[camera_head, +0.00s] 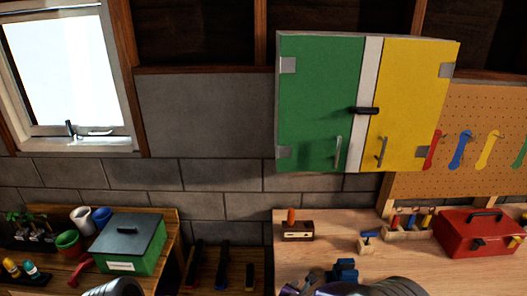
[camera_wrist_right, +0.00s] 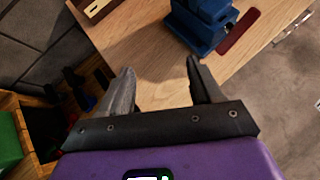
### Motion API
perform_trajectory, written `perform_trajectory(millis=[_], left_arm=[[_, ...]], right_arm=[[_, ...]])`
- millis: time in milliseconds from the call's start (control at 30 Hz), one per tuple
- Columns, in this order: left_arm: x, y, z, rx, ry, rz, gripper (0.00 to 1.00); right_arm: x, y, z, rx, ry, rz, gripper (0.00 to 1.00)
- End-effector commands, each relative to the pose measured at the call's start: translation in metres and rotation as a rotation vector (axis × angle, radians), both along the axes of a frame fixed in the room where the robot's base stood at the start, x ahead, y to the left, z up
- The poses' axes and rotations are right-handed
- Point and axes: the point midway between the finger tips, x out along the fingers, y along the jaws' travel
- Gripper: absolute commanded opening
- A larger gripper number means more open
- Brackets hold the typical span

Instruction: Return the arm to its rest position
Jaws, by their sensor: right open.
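My right gripper (camera_wrist_right: 160,82) is open in the right wrist view, with its two dark fingers apart and nothing between them. It is over the front edge of the wooden workbench (camera_wrist_right: 150,60), close to a blue vise (camera_wrist_right: 205,25). In the head view the right gripper (camera_head: 312,280) shows at the bottom, just left of the blue vise (camera_head: 346,270). My right arm (camera_head: 398,287) comes in at the bottom edge. Part of my left arm (camera_head: 115,288) shows at the lower left; its gripper is out of view.
A closed cabinet with a green door (camera_head: 318,100) and a yellow door (camera_head: 410,105) hangs above the workbench. A red toolbox (camera_head: 475,238), a tool rack (camera_head: 408,222) and wooden blocks stand on it. A green box (camera_head: 128,245) and pots stand on the left bench.

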Motion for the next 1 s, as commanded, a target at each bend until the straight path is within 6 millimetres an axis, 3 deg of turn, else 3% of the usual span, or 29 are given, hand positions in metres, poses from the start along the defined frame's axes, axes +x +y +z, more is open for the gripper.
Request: perform_trajectory(millis=[167,267,333,500,600,800,1000], left_arm=[[-0.001,0.000,-0.011,0.000,0.001,0.000,0.43],[-0.001,0.000,-0.018,0.000,0.002,-0.001,0.43],[-0.001,0.000,-0.025,0.000,0.002,-0.001,0.43],[-0.001,0.000,-0.045,0.000,0.001,0.000,0.43],[-0.001,0.000,-0.055,0.000,0.001,0.000,0.43],[-0.001,0.000,-0.076,0.000,0.002,-0.001,0.43],[-0.001,0.000,-0.089,0.000,0.002,-0.001,0.43]], right_arm=[[-0.037,-0.015,-0.064,0.150,0.160,-0.166,0.64],[-0.071,-0.020,-0.108,0.277,0.274,-0.318,0.64],[-0.103,-0.021,-0.144,0.397,0.370,-0.476,0.64],[-0.182,0.001,-0.216,0.737,0.548,-0.988,0.64],[-0.211,0.020,-0.243,0.922,0.580,-1.321,0.64],[-0.230,0.043,-0.286,1.217,0.451,-2.013,0.64],[-0.230,0.033,-0.316,1.345,0.166,-2.497,0.64]])
